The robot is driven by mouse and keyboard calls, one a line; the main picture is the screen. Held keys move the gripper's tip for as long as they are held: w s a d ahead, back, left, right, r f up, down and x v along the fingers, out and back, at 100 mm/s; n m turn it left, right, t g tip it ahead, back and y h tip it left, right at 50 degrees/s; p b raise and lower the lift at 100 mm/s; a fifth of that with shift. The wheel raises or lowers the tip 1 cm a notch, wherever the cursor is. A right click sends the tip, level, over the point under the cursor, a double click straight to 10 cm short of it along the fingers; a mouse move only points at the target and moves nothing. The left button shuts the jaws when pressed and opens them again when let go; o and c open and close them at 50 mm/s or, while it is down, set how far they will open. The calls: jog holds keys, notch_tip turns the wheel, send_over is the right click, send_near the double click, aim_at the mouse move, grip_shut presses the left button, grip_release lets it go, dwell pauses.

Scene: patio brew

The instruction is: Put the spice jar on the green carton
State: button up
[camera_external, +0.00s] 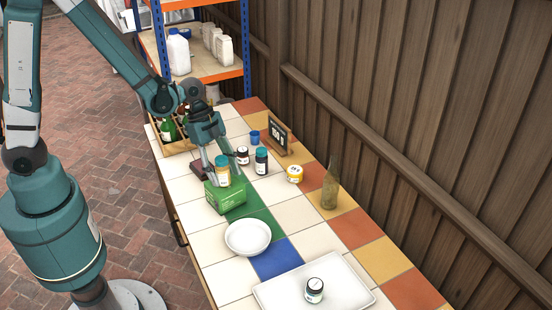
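The green carton (231,198) stands on the tiled table, left of its middle. A jar with an orange-brown body and a teal lid, which looks like the spice jar (222,174), is upright at the carton's top. I cannot tell whether it rests on the carton or hangs just above it. My gripper (222,168) points down over the carton, with its fingers around or beside this jar. The view is too small to show whether the fingers touch the jar.
Close behind stand a small dark-lidded jar (242,157), a dark teal-lidded jar (261,163) and a sign (277,138). A yellow jar (295,174) and a bottle (329,188) are to the right. A white bowl (248,237) and a white tray (350,292) are nearer. A bottle crate (178,147) is behind.

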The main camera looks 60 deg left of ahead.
jog(key=shift+r, duration=0.15)
jog(key=p+v, duration=0.2)
jog(key=v, duration=1)
dwell(0.5)
jog(key=shift+s+a, duration=0.1)
dwell(0.5)
jog(key=s+a+r+n+t+y, duration=0.2)
jog(key=s+a+r+n, duration=0.2)
jog(key=s+r+n, duration=0.2)
jog(key=s+a+r+n+t+y, duration=0.2)
jog(key=s+a+r+n+t, duration=0.1)
jog(key=s+r+n, duration=0.4)
jog(key=shift+s+a+r+n+t, duration=0.3)
jog(key=shift+s+a+r, duration=0.55)
jog(key=shift+s+r, duration=0.7)
